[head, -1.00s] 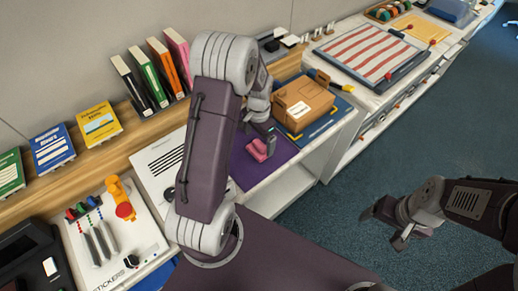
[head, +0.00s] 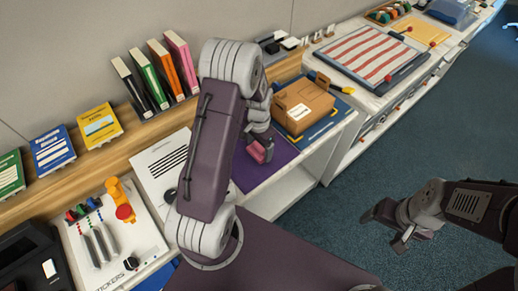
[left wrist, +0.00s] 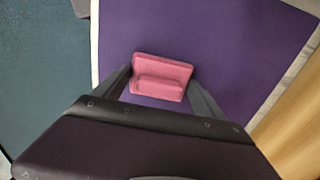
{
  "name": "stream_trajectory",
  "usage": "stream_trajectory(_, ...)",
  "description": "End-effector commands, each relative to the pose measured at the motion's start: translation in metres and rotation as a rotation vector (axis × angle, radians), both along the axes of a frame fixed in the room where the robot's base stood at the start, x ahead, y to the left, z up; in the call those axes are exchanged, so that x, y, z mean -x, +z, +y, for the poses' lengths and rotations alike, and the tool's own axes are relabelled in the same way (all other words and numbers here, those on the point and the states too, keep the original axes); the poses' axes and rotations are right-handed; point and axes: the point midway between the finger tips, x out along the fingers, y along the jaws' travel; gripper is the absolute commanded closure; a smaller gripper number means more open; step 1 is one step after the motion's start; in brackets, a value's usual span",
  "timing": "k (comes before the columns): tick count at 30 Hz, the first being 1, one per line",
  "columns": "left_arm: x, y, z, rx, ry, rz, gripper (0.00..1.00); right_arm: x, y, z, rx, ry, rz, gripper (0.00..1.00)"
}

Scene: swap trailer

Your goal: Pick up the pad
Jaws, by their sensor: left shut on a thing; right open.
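The pink pad (head: 256,153) is over the purple mat (head: 283,150) in the head view. My left gripper (head: 262,146) is shut on it, and its fingers partly hide the pad there. In the left wrist view the pink pad (left wrist: 161,77) sits between the two fingertips (left wrist: 160,84), with the purple mat (left wrist: 215,50) behind it. I cannot tell whether the pad touches the mat. My right gripper (head: 385,227) is open and empty, above the blue floor at the right.
A cardboard box (head: 303,106) stands just behind the purple mat. A white sheet (head: 162,163) lies left of my left arm. Upright books (head: 155,78) line the wall. A red-striped board (head: 367,55) lies on the farther counter. The floor (head: 420,140) at right is clear.

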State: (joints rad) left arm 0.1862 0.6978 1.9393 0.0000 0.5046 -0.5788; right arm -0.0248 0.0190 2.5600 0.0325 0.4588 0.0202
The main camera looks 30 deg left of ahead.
Motion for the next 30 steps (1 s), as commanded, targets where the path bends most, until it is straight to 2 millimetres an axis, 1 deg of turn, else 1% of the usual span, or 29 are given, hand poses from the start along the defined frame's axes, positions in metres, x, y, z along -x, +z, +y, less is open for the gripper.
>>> stream_trajectory(4, -0.001, 0.019, 0.0, -0.001, 0.0, -0.004, 0.59, 0.0, 0.0, 0.0, 0.0, 0.0, 0.0, 0.21)
stream_trajectory(7, -0.002, 0.04, 0.0, -0.001, 0.0, -0.007, 0.59, 0.0, 0.001, 0.0, 0.0, 0.0, 0.0, 0.21)
stream_trajectory(11, -0.011, 0.055, -0.03, 0.0, -0.008, -0.004, 0.59, 0.0, -0.001, 0.0, 0.0, 0.0, 0.0, 0.21)
stream_trajectory(15, -0.022, 0.075, -0.062, 0.0, -0.007, -0.004, 0.59, 0.0, -0.001, 0.0, 0.0, 0.0, 0.0, 0.21)
stream_trajectory(18, -0.029, 0.088, -0.082, 0.001, -0.005, -0.004, 0.59, 0.0, -0.001, 0.0, 0.0, 0.0, 0.0, 0.21)
stream_trajectory(21, -0.033, 0.098, -0.098, 0.0, -0.004, -0.002, 0.59, 0.0, -0.001, 0.0, 0.0, 0.0, 0.0, 0.21)
stream_trajectory(25, -0.036, 0.105, -0.108, 0.0, -0.002, -0.001, 0.59, 0.0, 0.0, 0.0, 0.0, 0.0, 0.0, 0.21)
stream_trajectory(30, -0.037, 0.107, -0.111, 0.0, 0.001, 0.0, 0.59, 0.0, -0.001, 0.0, 0.0, 0.0, 0.0, 0.21)
